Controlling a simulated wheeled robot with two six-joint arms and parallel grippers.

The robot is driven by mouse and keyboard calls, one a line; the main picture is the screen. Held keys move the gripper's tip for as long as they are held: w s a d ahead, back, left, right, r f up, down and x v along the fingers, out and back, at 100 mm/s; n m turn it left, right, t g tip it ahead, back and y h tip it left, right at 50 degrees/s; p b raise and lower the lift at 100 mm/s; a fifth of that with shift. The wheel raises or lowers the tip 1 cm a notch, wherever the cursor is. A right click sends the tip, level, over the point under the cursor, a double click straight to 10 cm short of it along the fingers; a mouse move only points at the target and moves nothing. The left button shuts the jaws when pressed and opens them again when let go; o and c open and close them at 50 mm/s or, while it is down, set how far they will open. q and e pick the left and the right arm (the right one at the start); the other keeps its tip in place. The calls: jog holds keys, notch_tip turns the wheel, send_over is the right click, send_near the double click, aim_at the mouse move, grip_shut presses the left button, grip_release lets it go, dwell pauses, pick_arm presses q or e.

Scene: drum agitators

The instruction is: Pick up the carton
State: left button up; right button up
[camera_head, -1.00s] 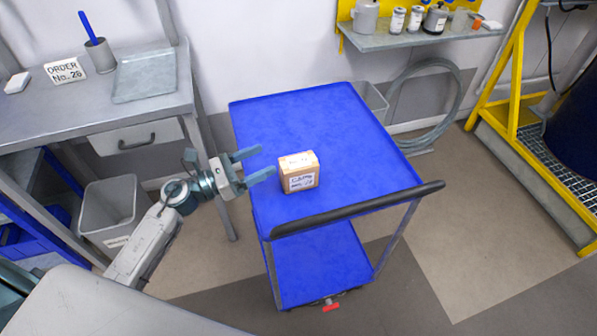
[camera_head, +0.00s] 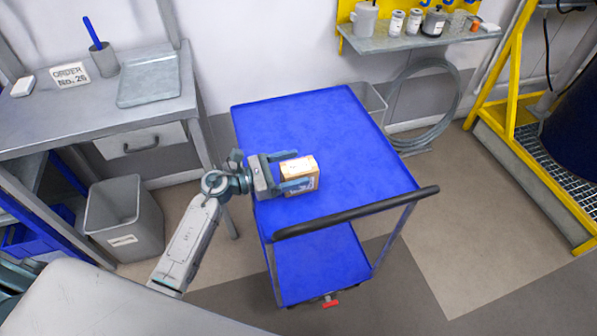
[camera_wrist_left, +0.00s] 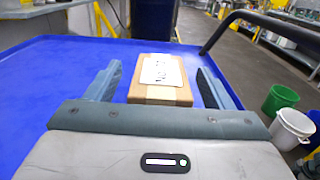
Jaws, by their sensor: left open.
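In the left wrist view the carton (camera_wrist_left: 160,88) lies between the two spread fingers of the left gripper (camera_wrist_left: 160,90), with a visible gap on each side. My right gripper is not in view.
A black handle (camera_head: 355,212) runs along the cart's near edge. A grey bin (camera_head: 122,220) stands on the floor below the workbench (camera_head: 60,115) at left. The cart top behind the carton is clear. A shelf (camera_head: 420,38) with jars hangs at the back.

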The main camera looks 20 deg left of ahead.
pick_arm(q)
jog(key=shift+x, duration=1.35)
jog(key=shift+s, duration=0.1)
jog(key=c, duration=1.1)
jog(key=shift+r, duration=0.15)
jog(key=shift+c, duration=0.2)
